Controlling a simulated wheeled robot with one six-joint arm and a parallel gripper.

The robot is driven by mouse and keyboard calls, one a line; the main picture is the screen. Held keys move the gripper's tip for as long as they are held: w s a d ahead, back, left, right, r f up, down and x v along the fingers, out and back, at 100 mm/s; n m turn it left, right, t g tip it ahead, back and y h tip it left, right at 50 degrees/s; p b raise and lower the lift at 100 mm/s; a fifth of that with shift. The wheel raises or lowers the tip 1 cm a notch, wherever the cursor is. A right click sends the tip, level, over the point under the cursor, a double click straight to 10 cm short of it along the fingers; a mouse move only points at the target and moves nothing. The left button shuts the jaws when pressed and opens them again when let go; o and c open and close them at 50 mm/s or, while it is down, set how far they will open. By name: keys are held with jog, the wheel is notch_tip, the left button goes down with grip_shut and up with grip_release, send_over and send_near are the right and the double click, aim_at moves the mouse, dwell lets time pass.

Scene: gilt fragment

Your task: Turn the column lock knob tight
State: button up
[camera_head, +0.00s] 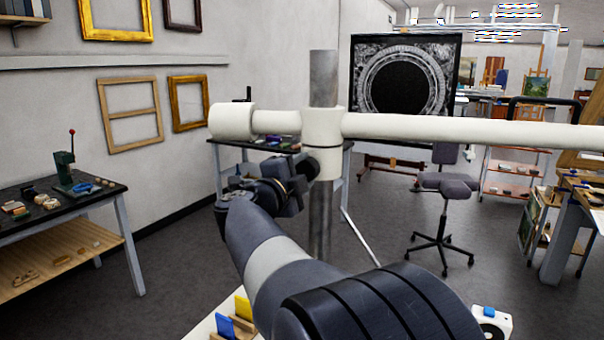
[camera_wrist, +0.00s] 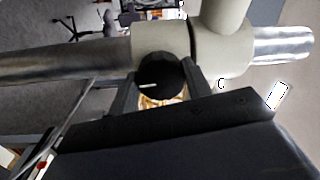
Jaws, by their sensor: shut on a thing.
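The black round lock knob (camera_wrist: 161,76) with a pale line on its face sits on the white collar (camera_wrist: 218,52) in the wrist view. In the head view the collar (camera_head: 322,150) surrounds the upright silver column (camera_head: 323,76). My gripper (camera_wrist: 160,84) is shut on the knob, with one dark finger on each side of it. In the head view my gripper (camera_head: 303,170) reaches the collar's front left side and largely hides the knob. How tight the knob is cannot be told.
A long white boom (camera_head: 470,130) crosses at collar height, with a thick white end (camera_head: 231,120) at left. A dark-topped bench (camera_head: 50,205) stands left. A black panel (camera_head: 404,80) is behind.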

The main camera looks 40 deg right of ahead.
jog(key=o, duration=1)
jog(key=b+v, duration=0.2)
jog(key=v, duration=0.9)
jog(key=shift+d, duration=0.1)
jog(key=p+x, duration=0.2)
jog(key=x, duration=0.8)
jog(key=shift+w+d, duration=0.2)
jog(key=shift+d, duration=0.15)
